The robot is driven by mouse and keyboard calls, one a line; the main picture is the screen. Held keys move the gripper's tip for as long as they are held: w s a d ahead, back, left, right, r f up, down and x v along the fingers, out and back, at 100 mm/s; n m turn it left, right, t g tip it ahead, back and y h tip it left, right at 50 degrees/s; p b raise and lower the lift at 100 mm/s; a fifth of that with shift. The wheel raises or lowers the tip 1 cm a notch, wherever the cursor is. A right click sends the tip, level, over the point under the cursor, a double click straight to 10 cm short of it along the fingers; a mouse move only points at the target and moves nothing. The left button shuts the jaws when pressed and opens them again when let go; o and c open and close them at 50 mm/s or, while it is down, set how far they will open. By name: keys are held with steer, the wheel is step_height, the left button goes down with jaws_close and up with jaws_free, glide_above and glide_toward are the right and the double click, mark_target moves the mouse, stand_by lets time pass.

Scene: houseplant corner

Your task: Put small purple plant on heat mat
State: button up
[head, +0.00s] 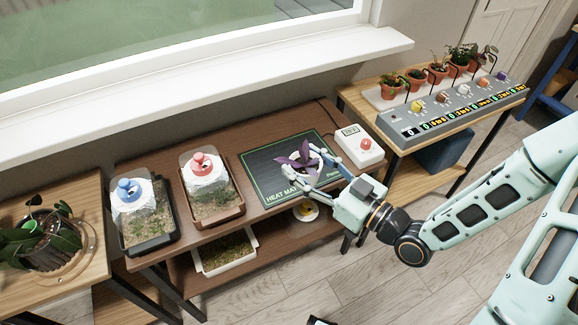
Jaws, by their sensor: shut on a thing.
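The small purple plant (292,160), with dark purple leaves and a pale pot partly hidden by the fingers, is over the heat mat. The heat mat (262,179) is a dark rectangle with a green outline and the words "HEAT MAT", lying on the brown table. My gripper (314,168) reaches in from the right, with its fingers on either side of the plant, shut on it. I cannot tell whether the pot touches the mat or is held just above it.
A white control box (358,147) with a red knob stands right of the mat. Two covered trays, one with a red knob (199,161) and one with a blue knob (127,188), stand to the left. A right-hand table holds a grey switch panel (457,108) and several potted plants.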

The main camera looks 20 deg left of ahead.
steer(key=shift+w+a+f+b, duration=0.4)
steer(key=shift+f+b, duration=0.1)
steer(key=shift+b, duration=2.25)
steer(key=shift+a+f+b, duration=0.2)
steer(key=shift+b, duration=0.8)
steer(key=w+a+f+b, duration=0.1)
steer(key=w+a+f, duration=0.1)
steer(key=w, duration=0.1)
steer(key=w+a+f+b, duration=0.1)
steer(key=w+a+f, duration=0.2)
steer(key=w+a+f+b, duration=0.1)
steer(key=w+a+f, duration=0.1)
steer(key=w+f, duration=0.1)
steer(key=shift+a+f+b, duration=0.15)
steer(key=shift+b, duration=0.15)
steer(key=shift+f+b, duration=0.35)
steer(key=shift+f, duration=1.2)
